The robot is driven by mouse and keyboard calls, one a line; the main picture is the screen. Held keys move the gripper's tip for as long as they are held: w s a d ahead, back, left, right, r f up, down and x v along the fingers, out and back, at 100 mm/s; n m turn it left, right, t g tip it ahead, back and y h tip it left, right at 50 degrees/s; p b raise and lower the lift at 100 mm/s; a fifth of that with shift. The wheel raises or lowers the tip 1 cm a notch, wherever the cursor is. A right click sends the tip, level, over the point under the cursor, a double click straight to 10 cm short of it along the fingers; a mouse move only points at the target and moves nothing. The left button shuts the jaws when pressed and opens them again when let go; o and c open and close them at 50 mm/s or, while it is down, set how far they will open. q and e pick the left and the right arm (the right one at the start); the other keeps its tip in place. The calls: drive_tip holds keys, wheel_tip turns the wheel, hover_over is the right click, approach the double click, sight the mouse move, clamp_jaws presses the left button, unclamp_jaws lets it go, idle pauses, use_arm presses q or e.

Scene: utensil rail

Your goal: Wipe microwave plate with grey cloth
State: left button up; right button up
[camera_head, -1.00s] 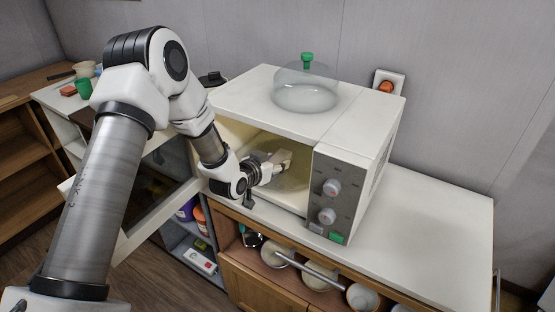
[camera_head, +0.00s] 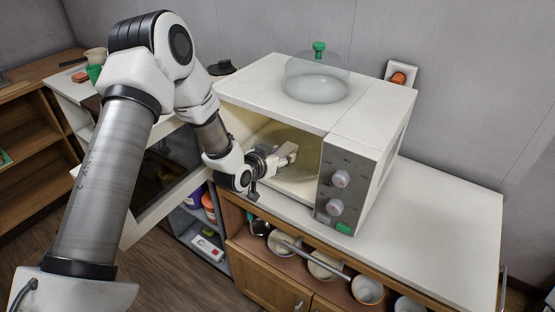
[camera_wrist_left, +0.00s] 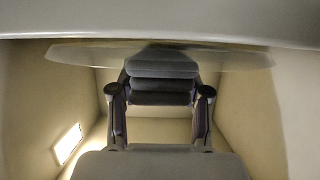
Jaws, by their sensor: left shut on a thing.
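My left gripper (camera_head: 284,157) reaches through the open front of the white microwave (camera_head: 365,105). It is shut on a small folded grey cloth (camera_wrist_left: 162,66), which shows between its fingers in the left wrist view. The round, see-through microwave plate (camera_head: 302,170) lies inside the microwave, partly hidden by my gripper. In the left wrist view the plate (camera_wrist_left: 85,54) shows nearly edge-on as a thin disc, with the cloth overlapping it. I cannot tell whether the cloth touches the plate. My right gripper is not in view.
The microwave door (camera_head: 165,190) hangs open to the left, behind my left arm. A clear dome with a green knob (camera_head: 318,80) stands on the microwave. The white counter (camera_head: 440,220) is clear to the right. Bowls (camera_head: 325,265) sit on a shelf below.

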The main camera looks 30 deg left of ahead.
sight(286, 148)
use_arm(q)
drive_tip(key=shift+w+d+b, duration=0.15)
drive_tip(key=shift+w+b, duration=0.3)
drive_tip(key=shift+w, duration=1.35)
drive_tip(key=shift+r+p, duration=0.8)
drive_tip(key=shift+r, duration=0.25)
drive_tip(key=s+a+p, duration=0.1)
drive_tip(key=s+p, duration=0.4)
drive_tip(key=s, duration=1.5)
drive_tip(key=shift+a+p, duration=0.3)
drive_tip(key=shift+a, duration=0.05)
